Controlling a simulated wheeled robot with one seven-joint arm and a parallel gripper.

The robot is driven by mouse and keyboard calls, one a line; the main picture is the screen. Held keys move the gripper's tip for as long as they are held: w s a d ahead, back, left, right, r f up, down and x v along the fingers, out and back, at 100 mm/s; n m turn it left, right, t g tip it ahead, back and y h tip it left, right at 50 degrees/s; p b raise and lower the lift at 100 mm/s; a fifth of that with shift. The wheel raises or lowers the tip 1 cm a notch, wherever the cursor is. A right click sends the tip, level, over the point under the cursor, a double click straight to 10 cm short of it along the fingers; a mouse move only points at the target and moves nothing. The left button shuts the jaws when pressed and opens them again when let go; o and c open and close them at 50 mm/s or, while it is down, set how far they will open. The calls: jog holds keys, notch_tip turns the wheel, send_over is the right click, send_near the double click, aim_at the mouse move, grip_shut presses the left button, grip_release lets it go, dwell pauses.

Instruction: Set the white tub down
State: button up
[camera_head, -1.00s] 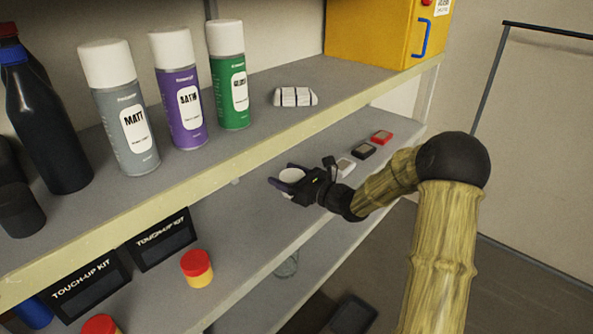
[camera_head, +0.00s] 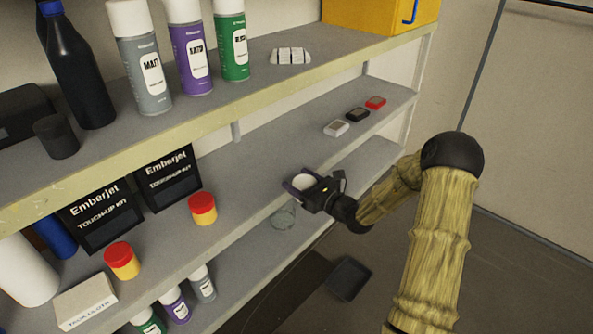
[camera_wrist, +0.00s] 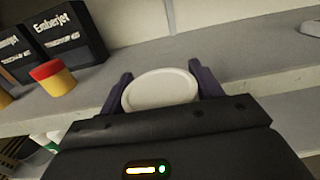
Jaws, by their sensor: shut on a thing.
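The white tub (camera_head: 303,182) is between the fingers of my gripper (camera_head: 300,186), near the front edge of the middle shelf (camera_head: 262,168). In the wrist view its round pale top (camera_wrist: 160,90) shows between the two dark purple fingers of my gripper (camera_wrist: 160,88), which are shut on it. The tub's lower part is hidden by the gripper body in the wrist view. I cannot tell whether its base touches the shelf.
On the middle shelf are a red-lidded yellow tub (camera_head: 202,209), another one (camera_head: 122,261), black Touch-Up Kit boxes (camera_head: 168,178) and small white, black and red items (camera_head: 336,128). Spray cans (camera_head: 190,50) stand above. A clear glass (camera_head: 283,216) is below. Shelf space beside my gripper is clear.

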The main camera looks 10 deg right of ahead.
jog(key=s+f+m+t+h, duration=0.1)
jog(key=s+f+m+h, duration=0.1)
jog(key=s+f, duration=0.3)
jog(key=s+f+m+t+h, duration=0.1)
jog(key=s+f+h, duration=0.4)
jog(key=f, duration=0.6)
jog(key=s+f+m+t+h, duration=0.1)
jog(key=s+f+m+h, duration=0.2)
jog(key=f, duration=0.5)
jog(key=shift+s+a+m, duration=0.15)
jog(key=shift+s+m, duration=0.35)
jog(key=shift+s, duration=0.4)
